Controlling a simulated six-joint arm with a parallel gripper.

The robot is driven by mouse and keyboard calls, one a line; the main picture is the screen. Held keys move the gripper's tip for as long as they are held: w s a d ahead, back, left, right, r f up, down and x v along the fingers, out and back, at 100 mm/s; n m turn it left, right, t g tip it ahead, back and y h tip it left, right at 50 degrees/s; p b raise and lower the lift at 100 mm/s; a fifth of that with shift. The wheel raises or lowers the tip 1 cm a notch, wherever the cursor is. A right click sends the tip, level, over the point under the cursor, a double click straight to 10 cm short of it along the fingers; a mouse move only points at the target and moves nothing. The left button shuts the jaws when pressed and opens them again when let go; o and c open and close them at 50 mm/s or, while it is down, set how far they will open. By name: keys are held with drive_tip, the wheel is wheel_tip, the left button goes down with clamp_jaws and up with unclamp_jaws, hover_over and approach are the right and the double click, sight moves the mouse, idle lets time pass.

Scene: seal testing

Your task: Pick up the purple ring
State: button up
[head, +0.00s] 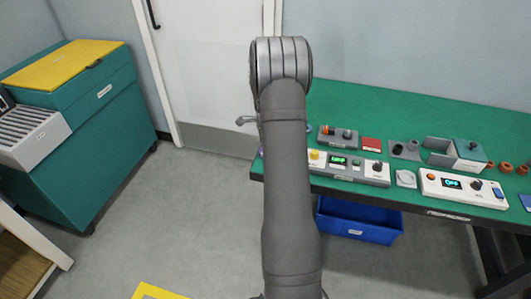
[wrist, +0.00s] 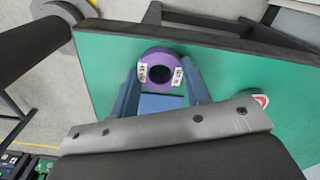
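The purple ring (wrist: 160,53) lies on the green table top near its edge in the wrist view. It has a dark round hole and white labels on both sides. My gripper (wrist: 160,67) is open, with one blue-grey finger on each side of the ring. I cannot tell whether the fingers touch it. In the head view my arm hides the gripper and most of that table end; only a small purple edge (head: 261,152) shows beside the arm.
A flat blue piece (wrist: 160,104) lies just below the ring in the wrist view. A red-and-white round item (wrist: 262,100) is to the right. In the head view, a white control box (head: 462,187) and several small parts stand along the green table (head: 400,102). A blue bin (head: 358,222) sits below.

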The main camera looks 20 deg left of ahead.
drive_tip(key=c, duration=0.3)
drive_tip(key=shift+r, duration=0.1)
